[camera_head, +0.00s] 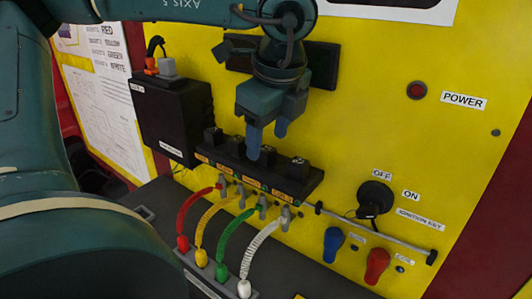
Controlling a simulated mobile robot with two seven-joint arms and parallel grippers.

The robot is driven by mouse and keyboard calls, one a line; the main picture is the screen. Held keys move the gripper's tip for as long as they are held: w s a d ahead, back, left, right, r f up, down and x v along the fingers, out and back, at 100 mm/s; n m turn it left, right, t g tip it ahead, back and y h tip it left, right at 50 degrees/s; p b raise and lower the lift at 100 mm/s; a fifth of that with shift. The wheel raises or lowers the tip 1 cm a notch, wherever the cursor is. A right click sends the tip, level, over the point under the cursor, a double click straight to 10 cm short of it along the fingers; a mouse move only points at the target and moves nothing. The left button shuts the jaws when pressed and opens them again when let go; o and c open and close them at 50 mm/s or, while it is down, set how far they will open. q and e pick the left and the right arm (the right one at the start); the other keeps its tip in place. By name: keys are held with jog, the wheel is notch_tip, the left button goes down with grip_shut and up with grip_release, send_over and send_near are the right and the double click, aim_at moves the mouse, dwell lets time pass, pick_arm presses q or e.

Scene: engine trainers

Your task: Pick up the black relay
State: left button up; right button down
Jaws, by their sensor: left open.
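Several small black relays stand in a row on a black rail fixed to the yellow panel: one (213,138) at the left end, one (235,146) beside it, and one (298,168) at the right end. I cannot tell which of them the task names. My left gripper (268,137) hangs over the row with its blue fingertips pointing down. It is open, and I see nothing between its fingers. One fingertip partly covers the middle of the row, so I cannot tell whether it touches a relay there. My right gripper is not in view.
Red, yellow, green and white coiled cables (225,240) run below the row. A black box (174,115) stands to the left. An ignition switch (374,199), a thin rod (370,232) and blue and red knobs (377,266) lie to the right. The panel's upper right is mostly clear.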

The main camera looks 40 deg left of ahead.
aim_at(267, 159)
pick_arm(q)
jog(key=shift+x, duration=1.45)
jog(key=shift+a, duration=0.1)
jog(key=shift+c, duration=0.4)
jog(key=shift+r, duration=0.1)
jog(key=c, duration=1)
